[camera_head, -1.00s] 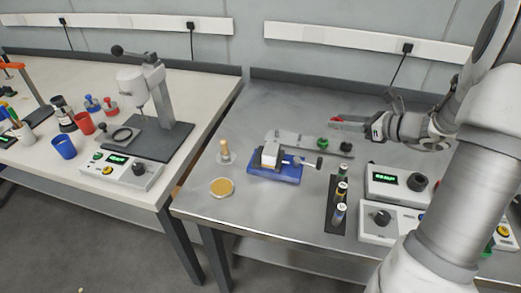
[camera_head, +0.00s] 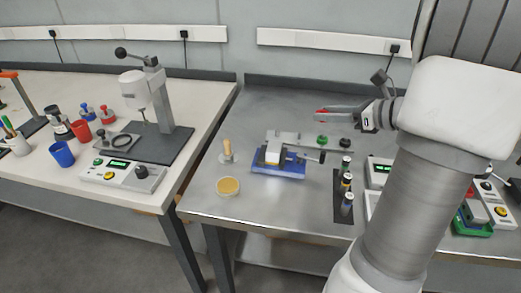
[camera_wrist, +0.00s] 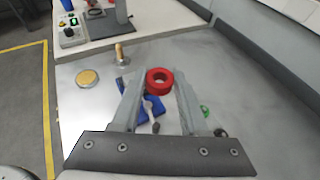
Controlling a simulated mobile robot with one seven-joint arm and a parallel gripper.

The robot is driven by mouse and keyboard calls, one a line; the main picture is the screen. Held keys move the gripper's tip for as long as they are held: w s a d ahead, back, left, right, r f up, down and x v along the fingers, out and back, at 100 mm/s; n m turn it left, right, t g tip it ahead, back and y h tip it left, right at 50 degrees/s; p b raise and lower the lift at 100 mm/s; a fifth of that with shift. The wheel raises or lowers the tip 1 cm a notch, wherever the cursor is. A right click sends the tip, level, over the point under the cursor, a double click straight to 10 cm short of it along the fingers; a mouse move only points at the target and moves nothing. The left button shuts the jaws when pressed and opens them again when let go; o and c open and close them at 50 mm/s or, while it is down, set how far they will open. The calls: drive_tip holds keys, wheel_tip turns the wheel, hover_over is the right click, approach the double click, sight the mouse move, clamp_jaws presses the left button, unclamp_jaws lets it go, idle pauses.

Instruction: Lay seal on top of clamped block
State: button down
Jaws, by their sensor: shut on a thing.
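A red ring-shaped seal (camera_wrist: 160,81) is held between the fingertips of my gripper (camera_wrist: 158,84) in the wrist view. In the head view my gripper (camera_head: 325,114) points left, above the back part of the steel table, with a bit of red at its tips. The clamp is a blue vise (camera_head: 278,168) with a pale block (camera_head: 272,155) in its jaws. The gripper is above the table, behind and to the right of the vise. In the wrist view the blue vise (camera_wrist: 152,106) lies below the seal and is partly hidden by the seal and fingers.
A wooden-handled stamp (camera_head: 227,151) and a round yellow dish (camera_head: 228,186) stand left of the vise. A dark rack of small bottles (camera_head: 345,190) stands to its right. Green (camera_head: 321,141) and black knobs sit behind it. A drill press (camera_head: 150,100) stands on the left table.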

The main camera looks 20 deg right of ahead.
drive_tip(key=b, duration=0.4)
hover_over(279, 149)
wheel_tip(279, 149, down, 7)
drive_tip(key=shift+s, duration=0.1)
drive_tip(key=shift+f+b, duration=0.6)
drive_tip(key=shift+f, duration=1.4)
drive_tip(key=shift+f, duration=0.1)
drive_tip(key=shift+f, duration=0.15)
drive_tip(key=shift+c, duration=2.2)
unclamp_jaws()
drive_tip(key=shift+r, duration=0.2)
